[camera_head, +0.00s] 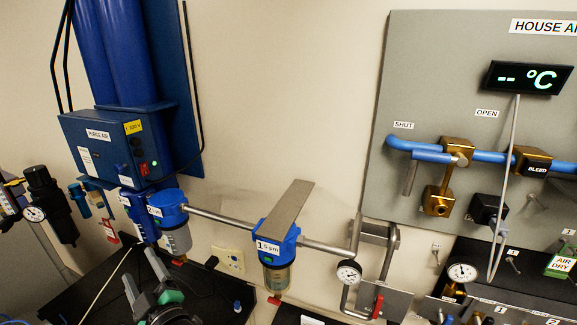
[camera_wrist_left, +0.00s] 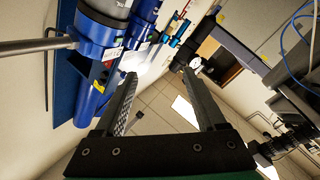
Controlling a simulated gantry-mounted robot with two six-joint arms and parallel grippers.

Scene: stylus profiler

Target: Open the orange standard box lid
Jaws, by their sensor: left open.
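No orange standard box or lid shows in either view. My left gripper (camera_head: 138,264) is low at the left of the head view, its fingers spread and pointing up. It is in front of a black surface and below the blue filter units. The left wrist view shows the two dark fingers of the same gripper (camera_wrist_left: 159,76) wide apart, with nothing between them but the far floor and wall. My right gripper does not show.
A blue purge air unit (camera_head: 101,150) hangs on the wall, with filters (camera_head: 279,277) and pipes below. A grey house air panel (camera_head: 440,75) is at the right, with a pressure gauge (camera_head: 348,273) to its lower left. Black surfaces (camera_head: 95,280) lie at the bottom.

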